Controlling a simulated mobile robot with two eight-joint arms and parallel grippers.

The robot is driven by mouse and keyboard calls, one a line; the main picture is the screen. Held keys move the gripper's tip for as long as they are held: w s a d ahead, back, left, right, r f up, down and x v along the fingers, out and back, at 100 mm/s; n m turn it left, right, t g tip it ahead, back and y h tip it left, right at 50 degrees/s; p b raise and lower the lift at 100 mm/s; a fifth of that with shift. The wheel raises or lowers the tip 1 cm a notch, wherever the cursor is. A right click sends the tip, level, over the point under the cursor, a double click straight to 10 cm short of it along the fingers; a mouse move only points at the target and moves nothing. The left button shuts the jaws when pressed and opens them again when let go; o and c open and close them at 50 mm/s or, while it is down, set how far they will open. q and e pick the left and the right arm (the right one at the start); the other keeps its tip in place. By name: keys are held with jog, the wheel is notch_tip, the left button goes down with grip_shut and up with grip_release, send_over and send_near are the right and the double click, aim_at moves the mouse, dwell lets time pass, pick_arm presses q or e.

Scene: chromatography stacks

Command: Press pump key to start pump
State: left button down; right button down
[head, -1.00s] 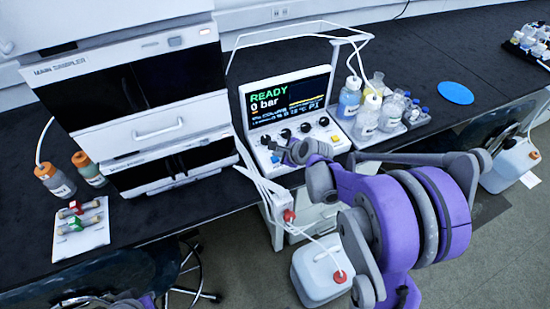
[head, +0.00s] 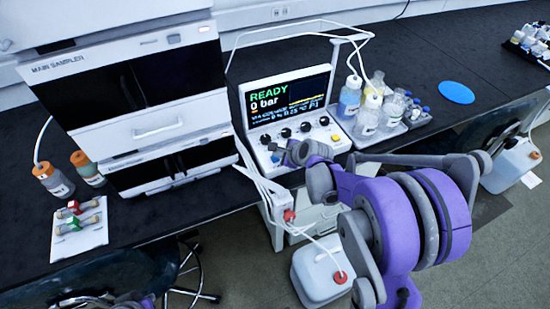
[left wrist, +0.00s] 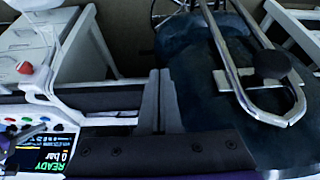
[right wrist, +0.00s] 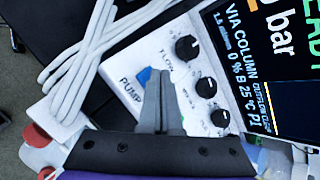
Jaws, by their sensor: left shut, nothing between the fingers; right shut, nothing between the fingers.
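The pump control unit (head: 294,145) stands on the black bench, its screen (head: 290,100) reading READY and 0 bar. The blue pump key (right wrist: 144,76) shows beside the printed word PUMP on the white panel in the right wrist view. My right gripper (right wrist: 160,74) is shut and empty, its tips overlapping the right side of the key in that view; I cannot tell whether they touch it. In the head view, my right gripper (head: 284,149) is over the panel's lower left part. My left gripper (left wrist: 160,74) is shut and empty, away from the panel.
Black knobs (right wrist: 206,87) sit right of the key. White tubes (head: 254,178) run down the unit's left side. Bottles (head: 368,112) stand right of the unit, and the main sampler (head: 128,75) stands left.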

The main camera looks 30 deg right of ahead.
aim_at(278, 160)
jog(key=shift+f+b, duration=0.45)
jog(key=shift+f, duration=0.05)
dwell(0.5)
dwell(0.3)
jog(key=shift+r+p, duration=0.6)
jog(key=shift+r, duration=0.35)
jog(key=shift+r+p, duration=1.55)
jog(key=shift+r, duration=1)
jog(key=shift+f, duration=0.1)
